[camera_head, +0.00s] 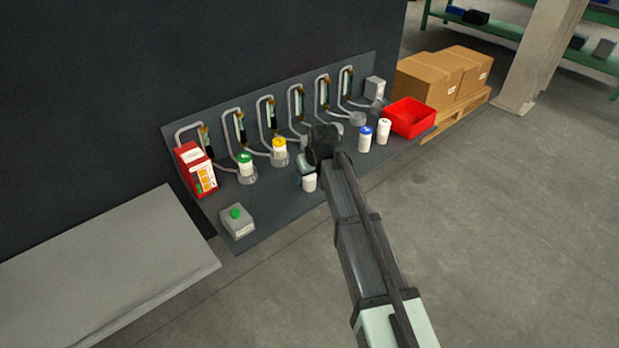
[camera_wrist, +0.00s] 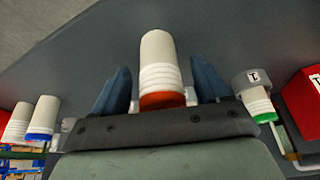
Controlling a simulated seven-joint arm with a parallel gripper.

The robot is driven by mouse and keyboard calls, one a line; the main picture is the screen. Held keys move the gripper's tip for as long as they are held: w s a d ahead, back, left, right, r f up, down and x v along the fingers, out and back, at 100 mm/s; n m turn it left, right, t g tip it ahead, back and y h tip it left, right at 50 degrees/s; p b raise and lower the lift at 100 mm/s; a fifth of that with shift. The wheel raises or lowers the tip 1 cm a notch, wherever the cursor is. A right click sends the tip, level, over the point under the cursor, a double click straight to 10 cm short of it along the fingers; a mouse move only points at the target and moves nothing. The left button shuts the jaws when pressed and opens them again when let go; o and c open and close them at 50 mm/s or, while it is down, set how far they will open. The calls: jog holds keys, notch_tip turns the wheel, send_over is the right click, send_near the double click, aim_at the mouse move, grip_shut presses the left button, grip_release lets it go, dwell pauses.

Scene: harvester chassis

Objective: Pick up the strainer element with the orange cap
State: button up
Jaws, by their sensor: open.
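The strainer element with the orange cap (camera_wrist: 162,65) stands in the middle of the wrist view, a white ribbed cylinder with its orange-red cap towards my gripper. My gripper (camera_wrist: 161,85) is open, with one blue finger on each side of the element. I see gaps between the fingers and its white body; part of the cap is hidden behind the gripper's dark front edge. In the head view, the white lower part of an element (camera_head: 309,184) shows below my gripper (camera_head: 307,174), and its cap is hidden by the gripper.
Green-capped (camera_head: 245,166) and yellow-capped (camera_head: 279,150) elements stand in grey holders to the left. A blue-capped element (camera_head: 364,142) and a white one (camera_head: 384,131) stand to the right, near a red bin (camera_head: 411,118). A green-button box (camera_head: 237,221) sits at front left; pipes run behind.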

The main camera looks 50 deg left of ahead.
jog(key=shift+x, duration=0.85)
jog(key=shift+c, duration=0.3)
jog(key=c, duration=1)
jog(key=shift+c, duration=0.2)
jog(key=shift+r, duration=0.1)
notch_tip(320, 180, up, 9)
jog(key=shift+w+f, duration=0.1)
jog(key=shift+w+d+r, duration=0.1)
jog(key=shift+w+r, duration=0.2)
jog(key=w+a+r, duration=0.1)
jog(key=w+a, duration=1.1)
jog(key=a, duration=0.4)
jog(key=shift+a+r, duration=0.2)
